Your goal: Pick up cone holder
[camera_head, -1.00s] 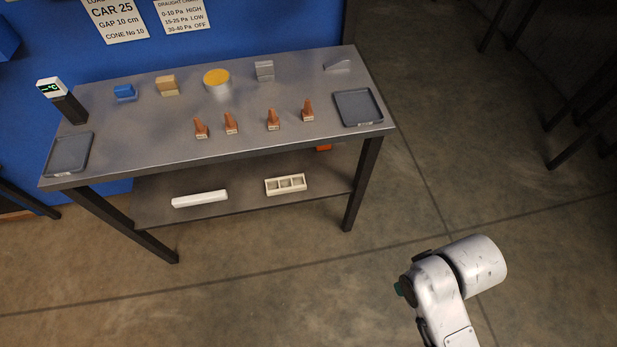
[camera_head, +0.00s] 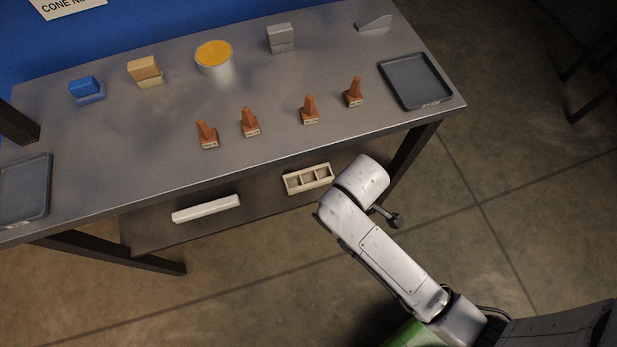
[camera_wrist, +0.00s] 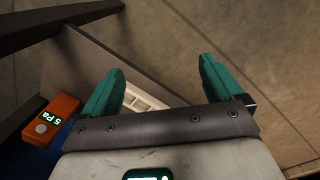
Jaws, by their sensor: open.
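The cone holder appears to be the cream rack with square compartments (camera_head: 308,179). It lies on the lower shelf of the metal table, with its right end close to my arm in the head view. In the wrist view, part of a cream compartmented rack (camera_wrist: 146,97) shows between and beyond my fingers, partly covered by the left finger and the gripper body. My gripper (camera_wrist: 160,72) has its teal fingers apart with nothing between them. In the head view the fingers cannot be made out; my arm reaches toward the shelf's front right. Several orange cones (camera_head: 309,110) stand on the tabletop.
A white bar (camera_head: 206,209) lies left on the lower shelf (camera_head: 262,205). The tabletop (camera_head: 170,125) overhangs the shelf; a dark table leg (camera_head: 412,150) stands right. The floor in front is open.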

